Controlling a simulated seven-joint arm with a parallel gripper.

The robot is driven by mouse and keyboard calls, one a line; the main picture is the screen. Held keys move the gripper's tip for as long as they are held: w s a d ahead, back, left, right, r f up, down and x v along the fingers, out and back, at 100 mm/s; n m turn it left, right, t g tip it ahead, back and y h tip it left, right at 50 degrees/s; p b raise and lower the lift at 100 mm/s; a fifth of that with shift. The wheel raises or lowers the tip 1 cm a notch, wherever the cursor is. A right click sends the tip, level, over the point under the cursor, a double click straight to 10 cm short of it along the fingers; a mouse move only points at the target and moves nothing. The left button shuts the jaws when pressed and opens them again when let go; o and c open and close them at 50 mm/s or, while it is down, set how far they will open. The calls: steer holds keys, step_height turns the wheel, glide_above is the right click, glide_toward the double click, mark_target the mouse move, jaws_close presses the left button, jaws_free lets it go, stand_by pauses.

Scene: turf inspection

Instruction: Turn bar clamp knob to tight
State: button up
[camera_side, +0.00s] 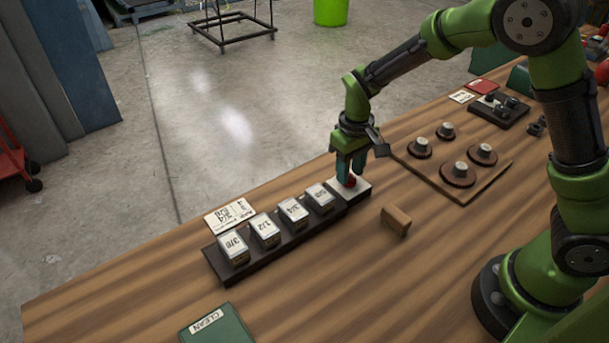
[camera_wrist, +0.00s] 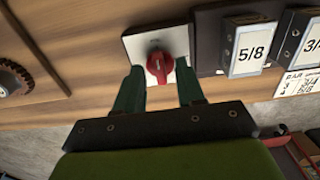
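A red knob (camera_side: 349,182) sits on a pale square plate (camera_side: 362,188) at the right end of a dark strip of labelled blocks. In the wrist view the red knob (camera_wrist: 159,66) shows a raised grip with a light pointer mark, roughly upright in the picture. The plate (camera_wrist: 133,46) has no marking I can read. My gripper (camera_side: 350,172) points down over the knob. In the wrist view my gripper (camera_wrist: 160,68) has its green fingers apart, one on each side of the knob, with visible gaps between fingers and knob.
A dark strip (camera_side: 215,262) holds several blocks, the nearest to the plate marked 5/8 (camera_side: 320,199). A brown block (camera_side: 396,220) lies right of the strip. A wooden board (camera_side: 440,178) with several round dials is further right.

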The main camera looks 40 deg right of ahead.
jaws_close()
